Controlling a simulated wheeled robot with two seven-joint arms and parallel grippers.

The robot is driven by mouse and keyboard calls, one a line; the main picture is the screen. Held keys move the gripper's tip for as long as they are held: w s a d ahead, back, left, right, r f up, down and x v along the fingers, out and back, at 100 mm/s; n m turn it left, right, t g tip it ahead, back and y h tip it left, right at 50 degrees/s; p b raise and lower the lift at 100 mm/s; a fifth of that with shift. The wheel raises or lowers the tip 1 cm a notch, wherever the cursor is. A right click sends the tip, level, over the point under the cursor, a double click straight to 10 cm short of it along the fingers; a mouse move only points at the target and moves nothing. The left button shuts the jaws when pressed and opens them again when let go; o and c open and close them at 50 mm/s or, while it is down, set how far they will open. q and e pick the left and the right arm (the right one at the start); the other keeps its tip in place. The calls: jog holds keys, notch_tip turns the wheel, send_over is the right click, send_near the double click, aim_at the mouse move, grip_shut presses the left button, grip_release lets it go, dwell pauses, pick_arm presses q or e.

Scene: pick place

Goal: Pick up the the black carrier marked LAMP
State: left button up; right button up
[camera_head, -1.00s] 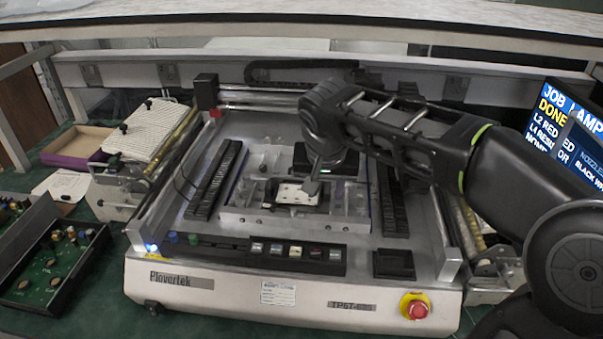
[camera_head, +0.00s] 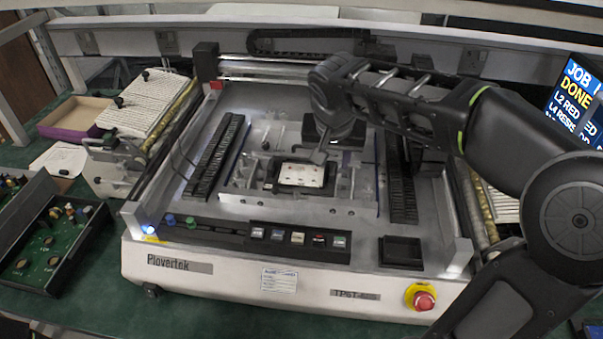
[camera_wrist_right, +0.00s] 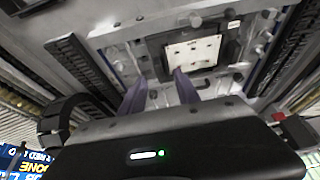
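A black carrier (camera_head: 273,184) holding a white board (camera_head: 302,175) sits in the middle of the machine bed. I cannot read a LAMP marking on it. The carrier also shows in the right wrist view (camera_wrist_right: 165,65), ahead of the fingertips. My right gripper (camera_head: 319,156) reaches in from the right, at the carrier's far edge in the head view. In the right wrist view its two fingers (camera_wrist_right: 160,74) are apart with nothing between them. Whether a fingertip touches the carrier is unclear. My left gripper is not in view.
The machine (camera_head: 230,265) has black slotted racks on both sides of the bed and a red stop button (camera_head: 424,300) at front. A screen (camera_head: 577,95) reading JOB DONE stands right. A green-board tray (camera_head: 60,245) and an open box (camera_head: 75,118) lie left.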

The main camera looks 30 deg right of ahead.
aim_at(333, 171)
jog(key=p+x, duration=0.1)
jog(key=x, duration=0.4)
jog(key=shift+s+d+f, duration=0.1)
jog(key=shift+d, duration=0.05)
jog(key=shift+c, duration=0.2)
dwell(0.5)
grip_shut()
dwell(0.4)
